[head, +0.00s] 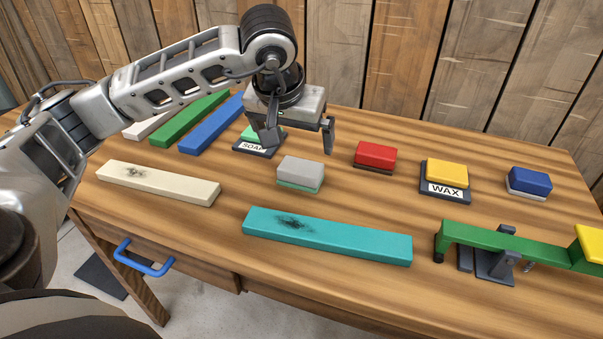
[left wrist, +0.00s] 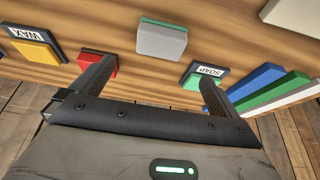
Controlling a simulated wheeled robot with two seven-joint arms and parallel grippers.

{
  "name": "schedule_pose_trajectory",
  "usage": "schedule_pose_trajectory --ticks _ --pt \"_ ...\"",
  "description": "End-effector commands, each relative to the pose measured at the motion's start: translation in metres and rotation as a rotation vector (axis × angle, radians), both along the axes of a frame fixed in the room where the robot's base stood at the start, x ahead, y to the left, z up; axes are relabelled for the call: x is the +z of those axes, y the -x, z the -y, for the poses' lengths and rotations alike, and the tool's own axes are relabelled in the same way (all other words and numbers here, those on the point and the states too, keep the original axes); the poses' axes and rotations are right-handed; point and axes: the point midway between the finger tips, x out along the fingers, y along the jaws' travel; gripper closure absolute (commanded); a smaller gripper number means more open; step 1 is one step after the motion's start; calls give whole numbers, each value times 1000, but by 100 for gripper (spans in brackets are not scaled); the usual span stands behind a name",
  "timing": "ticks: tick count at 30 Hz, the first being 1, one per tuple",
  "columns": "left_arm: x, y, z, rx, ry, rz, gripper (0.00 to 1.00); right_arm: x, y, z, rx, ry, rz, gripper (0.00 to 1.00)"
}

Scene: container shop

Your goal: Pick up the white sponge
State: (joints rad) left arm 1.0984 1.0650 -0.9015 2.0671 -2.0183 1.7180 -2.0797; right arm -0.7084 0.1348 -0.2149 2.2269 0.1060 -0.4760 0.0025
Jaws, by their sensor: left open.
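The white sponge (head: 300,171) looks light grey-white with a green underside and lies flat on the wooden table. In the left wrist view the sponge (left wrist: 162,40) is near the top centre, beyond the fingertips and between their lines. My left gripper (head: 299,142) is open and empty. It hangs above the table, just behind the sponge and apart from it. Its two fingers (left wrist: 155,80) also show in the left wrist view. My right gripper is in neither view.
A green block on a SOAP stand (head: 257,150) is left of the sponge. A red sponge (head: 376,154), a yellow block on a WAX stand (head: 446,174) and a blue sponge (head: 529,181) are to the right. A cream bar (head: 157,183) and teal bar (head: 327,238) lie nearer. A green lever (head: 500,242) stands right.

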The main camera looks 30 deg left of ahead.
Motion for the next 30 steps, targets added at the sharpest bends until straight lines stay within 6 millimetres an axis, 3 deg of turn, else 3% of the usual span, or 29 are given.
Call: schedule_pose_trajectory --ticks 1,6,14,21,30 --pt "-13 -4 -1 1 2 -6 0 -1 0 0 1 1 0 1" --pt "-38 -15 -3 0 4 -3 0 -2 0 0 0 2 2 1" --pt "-56 -21 -5 0 4 -3 0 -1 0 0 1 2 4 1" --pt "-90 -32 -8 0 6 -3 0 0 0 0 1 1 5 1" --pt "-97 -36 -9 -1 6 0 0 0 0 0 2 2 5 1"
